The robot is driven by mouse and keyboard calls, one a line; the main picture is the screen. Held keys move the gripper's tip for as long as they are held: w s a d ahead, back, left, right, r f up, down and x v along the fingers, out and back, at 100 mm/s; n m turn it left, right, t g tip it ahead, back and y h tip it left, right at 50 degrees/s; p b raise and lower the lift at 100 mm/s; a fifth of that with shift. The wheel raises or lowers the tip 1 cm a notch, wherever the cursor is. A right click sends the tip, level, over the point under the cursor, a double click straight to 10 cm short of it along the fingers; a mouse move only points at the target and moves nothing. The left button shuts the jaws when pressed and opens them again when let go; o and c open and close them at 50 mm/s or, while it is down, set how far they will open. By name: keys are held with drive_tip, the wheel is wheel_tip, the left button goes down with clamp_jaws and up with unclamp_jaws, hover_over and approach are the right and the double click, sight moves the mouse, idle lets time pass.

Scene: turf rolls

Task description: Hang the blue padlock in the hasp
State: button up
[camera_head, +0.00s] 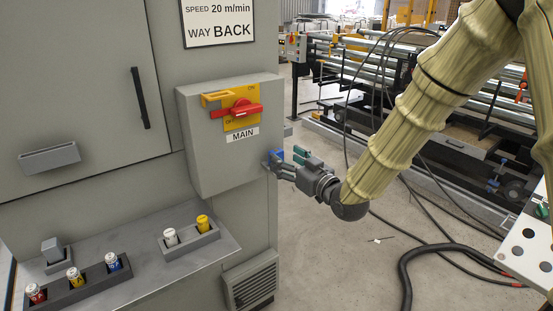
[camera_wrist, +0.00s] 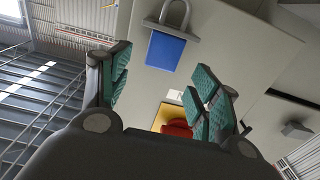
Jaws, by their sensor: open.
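The blue padlock (camera_wrist: 166,52) has a grey shackle, seen in the wrist view against a grey bar-like holder (camera_wrist: 190,37). In the head view the blue padlock (camera_head: 278,154) is a small patch at the right side of the switch box, partly hidden by my gripper. My gripper (camera_head: 284,161) is open beside it. In the wrist view my gripper's (camera_wrist: 160,78) green-padded fingers are spread, with the padlock beyond their tips, apparently untouched. The orange hasp (camera_head: 215,97) sits at the upper left of the yellow plate with the red switch handle (camera_head: 241,110).
The grey switch box (camera_head: 215,165) projects from the cabinet (camera_head: 85,95).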

drive_tip(key=shift+f+p+x, duration=0.15)
drive_tip(key=shift+p+x, duration=0.15)
drive_tip(key=shift+x, duration=1.1)
drive_tip(key=shift+f+p+x, duration=0.15)
drive_tip(key=shift+p+x, duration=0.15)
drive_tip(key=shift+x, duration=1.15)
drive_tip(key=c, duration=1.2)
